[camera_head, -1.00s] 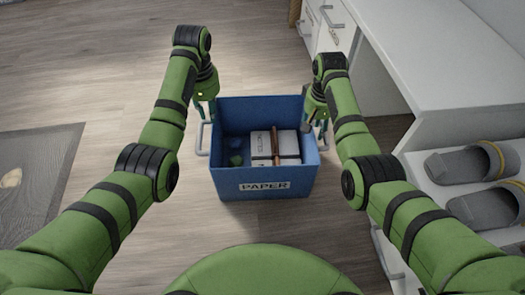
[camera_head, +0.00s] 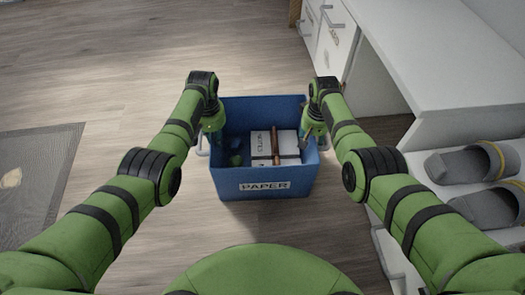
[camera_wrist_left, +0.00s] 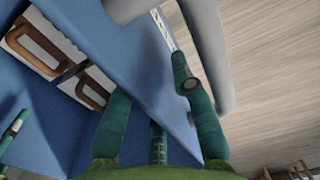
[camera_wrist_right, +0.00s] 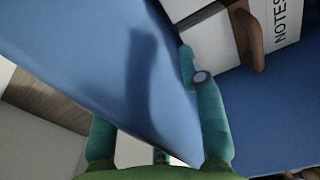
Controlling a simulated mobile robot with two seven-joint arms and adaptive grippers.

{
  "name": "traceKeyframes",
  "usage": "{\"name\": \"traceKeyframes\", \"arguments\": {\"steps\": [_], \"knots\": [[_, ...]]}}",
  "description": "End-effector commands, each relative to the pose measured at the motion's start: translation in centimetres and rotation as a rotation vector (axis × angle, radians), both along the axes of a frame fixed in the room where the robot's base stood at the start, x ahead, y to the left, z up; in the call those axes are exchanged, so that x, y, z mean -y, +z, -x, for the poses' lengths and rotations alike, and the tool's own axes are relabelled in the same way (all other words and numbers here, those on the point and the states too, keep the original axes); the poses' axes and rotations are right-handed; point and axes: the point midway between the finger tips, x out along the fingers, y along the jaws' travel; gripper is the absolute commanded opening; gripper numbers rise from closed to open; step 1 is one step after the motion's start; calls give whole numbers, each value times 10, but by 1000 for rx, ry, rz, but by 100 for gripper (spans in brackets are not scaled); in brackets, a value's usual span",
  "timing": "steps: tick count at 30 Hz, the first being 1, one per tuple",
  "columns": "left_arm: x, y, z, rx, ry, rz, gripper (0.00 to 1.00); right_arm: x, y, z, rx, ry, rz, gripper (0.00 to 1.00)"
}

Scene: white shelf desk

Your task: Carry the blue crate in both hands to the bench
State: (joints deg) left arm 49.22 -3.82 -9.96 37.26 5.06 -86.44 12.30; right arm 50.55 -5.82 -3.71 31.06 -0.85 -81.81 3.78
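The blue crate (camera_head: 262,176), marked PAPER, stands upright on the wood floor. Whether any finger touches is unclear.
A white desk (camera_head: 440,60) with drawers (camera_head: 335,35) stands at the right. Grey slippers (camera_head: 465,165) sit on a low white surface beside it. A dark mat (camera_head: 40,165) lies at the left. The floor behind and left of the crate is clear.

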Motion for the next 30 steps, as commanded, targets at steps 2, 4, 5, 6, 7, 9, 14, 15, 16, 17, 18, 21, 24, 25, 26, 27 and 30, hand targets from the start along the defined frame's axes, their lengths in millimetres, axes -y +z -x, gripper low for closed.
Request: {"name": "traceKeyframes", "arguments": {"steps": [2,4,5,6,7,9,14,15,16,17,18,21,24,25,26,27,30], "knots": [[0,-2,0,0,-1,0,24,0,-1,0,-1,0,-1,40],[0,-2,0,1,0,0,24,0,-1,0,-1,0,-1,40],[0,-2,0,1,0,0,24,0,-1,0,0,0,-1,40],[0,-2,0,1,0,0,24,0,-1,0,0,0,-1,40],[0,-2,0,1,0,0,24,0,-1,0,0,0,-1,40],[0,-2,0,1,0,0,24,0,-1,0,0,0,0,40],[0,-2,0,1,0,0,0,0,-1,0,-1,0,0,0],[0,-2,0,1,0,0,0,0,-1,0,-1,0,0,0],[0,-2,0,1,0,0,0,0,-1,0,-1,0,0,0],[0,-2,0,1,0,0,0,0,-1,0,-1,0,0,0],[0,-2,0,0,0,0,0,0,-1,0,-1,0,0,0],[0,-2,0,0,0,0,0,0,-2,0,-1,0,0,0],[0,2,-2,7,0,2,0,0,2,-2,6,0,0,0],[0,2,-2,7,0,2,0,0,2,-2,6,0,0,0],[0,2,-2,7,0,2,0,0,2,-2,6,0,0,0],[0,3,-2,6,0,2,0,0,3,-2,5,0,0,0],[0,6,-2,6,0,2,0,0,6,-2,5,0,0,0]]}}
